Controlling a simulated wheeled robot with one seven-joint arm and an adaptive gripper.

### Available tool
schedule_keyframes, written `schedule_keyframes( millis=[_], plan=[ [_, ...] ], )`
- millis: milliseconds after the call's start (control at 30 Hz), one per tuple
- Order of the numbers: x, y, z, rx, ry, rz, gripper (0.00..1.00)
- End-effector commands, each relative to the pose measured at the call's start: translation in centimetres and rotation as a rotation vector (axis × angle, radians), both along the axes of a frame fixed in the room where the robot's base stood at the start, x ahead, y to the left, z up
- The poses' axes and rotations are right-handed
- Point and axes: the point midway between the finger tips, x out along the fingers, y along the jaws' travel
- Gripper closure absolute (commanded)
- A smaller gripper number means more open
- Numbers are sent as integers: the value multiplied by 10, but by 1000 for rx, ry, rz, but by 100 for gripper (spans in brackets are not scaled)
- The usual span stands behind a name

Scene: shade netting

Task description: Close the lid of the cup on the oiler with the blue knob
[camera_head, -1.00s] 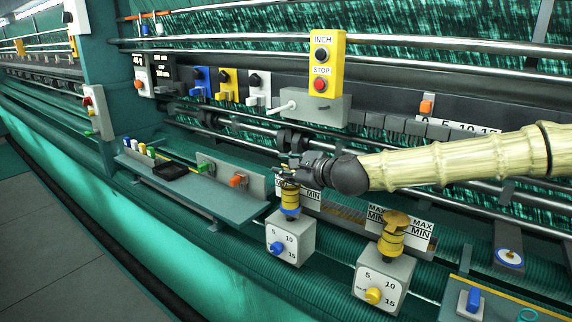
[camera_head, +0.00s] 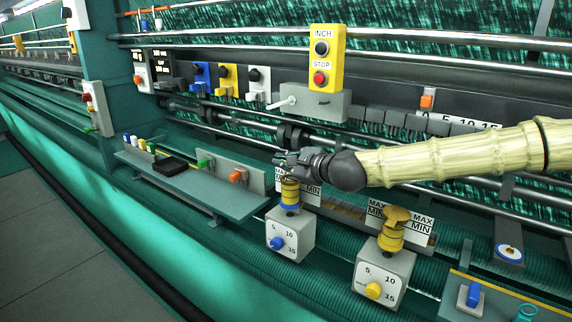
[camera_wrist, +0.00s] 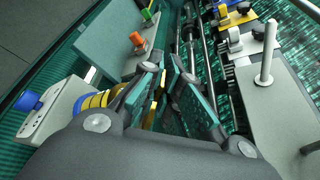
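The oiler with the blue knob (camera_head: 277,243) is a grey box with a 5-10-15 dial. Its yellow-banded cup (camera_head: 290,196) stands on top, and the bands also show in the wrist view (camera_wrist: 94,101). My gripper (camera_head: 283,158) is just above this cup. In the wrist view the two finger pads (camera_wrist: 167,72) stand apart, so the gripper is open. A thin brass-coloured piece (camera_wrist: 157,92), probably the cup's lid, shows at the left finger. The fingers partly hide it, and I cannot tell its angle or whether it is touched.
A second oiler with a yellow knob (camera_head: 375,290) stands to the right, its brass lid (camera_head: 397,215) on top. A shelf (camera_head: 220,198) with coloured switches is at left. The yellow INCH/STOP box (camera_head: 326,57) and rails lie behind my gripper.

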Motion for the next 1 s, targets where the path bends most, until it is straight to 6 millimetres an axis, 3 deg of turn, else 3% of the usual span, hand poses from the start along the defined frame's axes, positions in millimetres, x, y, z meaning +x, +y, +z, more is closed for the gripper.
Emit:
schedule_keyframes(
  millis=[1000],
  plan=[
    [-14,10,-28,-222,-306,1,100]
  ],
)
